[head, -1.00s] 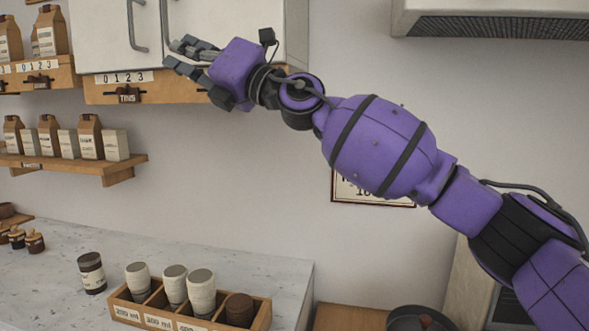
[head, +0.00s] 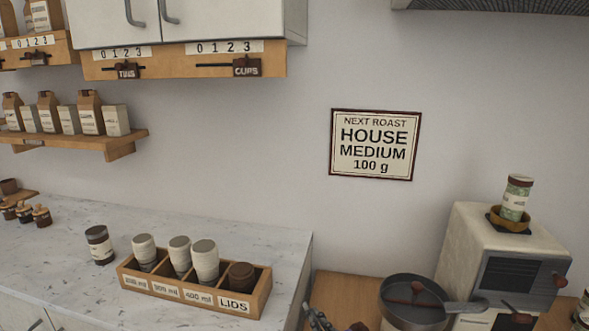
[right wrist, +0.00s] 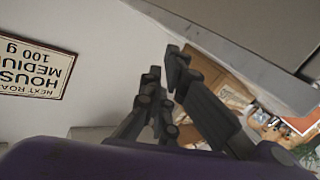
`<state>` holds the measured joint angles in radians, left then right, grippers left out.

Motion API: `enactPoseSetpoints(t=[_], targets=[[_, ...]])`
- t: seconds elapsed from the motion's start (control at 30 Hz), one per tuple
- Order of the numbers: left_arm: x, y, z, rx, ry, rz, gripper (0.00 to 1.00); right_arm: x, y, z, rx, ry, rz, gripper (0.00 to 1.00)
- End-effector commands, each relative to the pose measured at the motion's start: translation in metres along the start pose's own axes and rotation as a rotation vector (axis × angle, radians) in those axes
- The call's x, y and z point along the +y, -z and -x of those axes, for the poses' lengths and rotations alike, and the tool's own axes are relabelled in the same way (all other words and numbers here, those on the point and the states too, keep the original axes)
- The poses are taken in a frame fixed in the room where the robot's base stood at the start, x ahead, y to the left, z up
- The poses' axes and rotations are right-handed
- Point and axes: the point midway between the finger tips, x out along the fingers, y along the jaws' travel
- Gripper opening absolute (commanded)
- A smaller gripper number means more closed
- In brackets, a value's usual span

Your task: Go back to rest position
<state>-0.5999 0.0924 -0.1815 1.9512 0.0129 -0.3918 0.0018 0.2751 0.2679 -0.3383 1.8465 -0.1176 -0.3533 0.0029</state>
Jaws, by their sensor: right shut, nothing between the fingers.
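My right gripper (head: 318,320) shows only in part at the bottom edge of the head view, low in front of the wooden counter. In the right wrist view its two dark fingers (right wrist: 166,82) are close together, shut and empty. The rest of my right arm is out of the head view. My left gripper is not in view.
A divided wooden box (head: 128,281) of cups and lids stands on the marble counter (head: 200,219), with a dark canister (head: 99,245) beside it. A pan (head: 415,315) and a cream machine (head: 467,235) stand at right. A framed sign (head: 375,145) hangs on the wall. Cabinet (head: 230,20) and shelves are upper left.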

Motion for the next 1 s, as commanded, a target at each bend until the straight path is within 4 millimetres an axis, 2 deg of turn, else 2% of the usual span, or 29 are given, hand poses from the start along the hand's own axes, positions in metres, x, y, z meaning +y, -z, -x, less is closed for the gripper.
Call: enactPoseSetpoints(t=[0.03,0.17,0.2,0.27,0.4,0.5,0.6,0.7,0.8,1.0], targets=[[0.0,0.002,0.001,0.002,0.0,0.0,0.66,-0.006,-0.035,0.025,-0.068,-0.007,-0.07,0.0],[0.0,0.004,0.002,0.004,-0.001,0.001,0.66,-0.022,-0.11,0.09,-0.225,-0.033,-0.219,0.0],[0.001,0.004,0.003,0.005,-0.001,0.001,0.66,-0.027,-0.131,0.112,-0.271,-0.045,-0.26,0.0],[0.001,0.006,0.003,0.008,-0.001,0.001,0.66,-0.035,-0.161,0.147,-0.34,-0.064,-0.317,0.0],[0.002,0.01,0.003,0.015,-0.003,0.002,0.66,-0.055,-0.22,0.231,-0.493,-0.116,-0.415,0.0],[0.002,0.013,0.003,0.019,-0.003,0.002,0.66,-0.07,-0.251,0.286,-0.591,-0.144,-0.454,0.0],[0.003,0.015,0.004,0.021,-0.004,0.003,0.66,-0.085,-0.271,0.327,-0.665,-0.156,-0.48,0.0],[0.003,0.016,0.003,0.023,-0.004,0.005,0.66,-0.095,-0.28,0.352,-0.709,-0.16,-0.493,0.0],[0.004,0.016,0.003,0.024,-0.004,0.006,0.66,-0.099,-0.285,0.363,-0.728,-0.16,-0.496,0.0],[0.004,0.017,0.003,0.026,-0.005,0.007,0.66,-0.1,-0.286,0.365,-0.731,-0.16,-0.496,0.0]])
